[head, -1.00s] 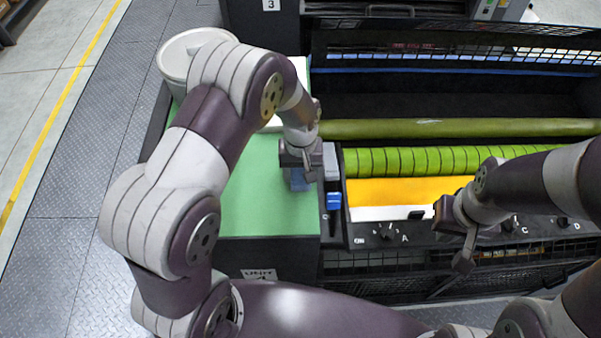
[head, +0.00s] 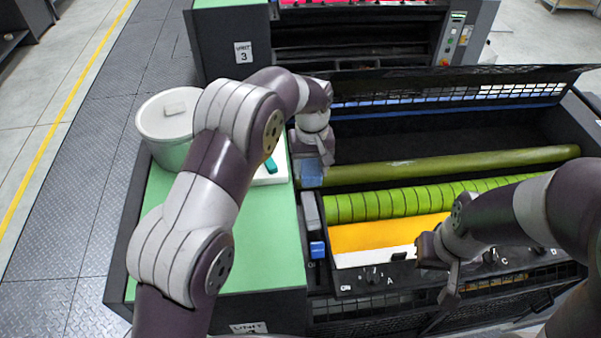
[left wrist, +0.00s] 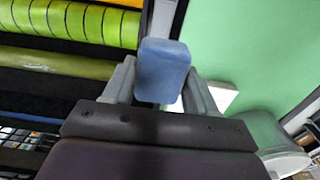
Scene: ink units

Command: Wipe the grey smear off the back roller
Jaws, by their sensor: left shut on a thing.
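The back roller (head: 470,165) is dark olive green and runs across the open machine. A small pale grey smear (head: 400,163) shows on its upper side, and in the left wrist view the smear (left wrist: 36,68) lies left of my gripper. My left gripper (head: 312,165) is shut on a blue pad (head: 311,174) near the roller's left end. The pad (left wrist: 163,70) sits between both fingers in the left wrist view. I cannot tell whether it touches the roller. My right gripper (head: 440,270) hangs over the machine's front edge; its finger spacing is unclear.
A bright green striped roller (head: 400,203) lies in front of the back roller, with a yellow strip (head: 380,237) before it. A grey bucket (head: 165,135) and a white pad with a teal item (head: 271,165) stand on the green top (head: 250,230). A raised mesh guard stands behind.

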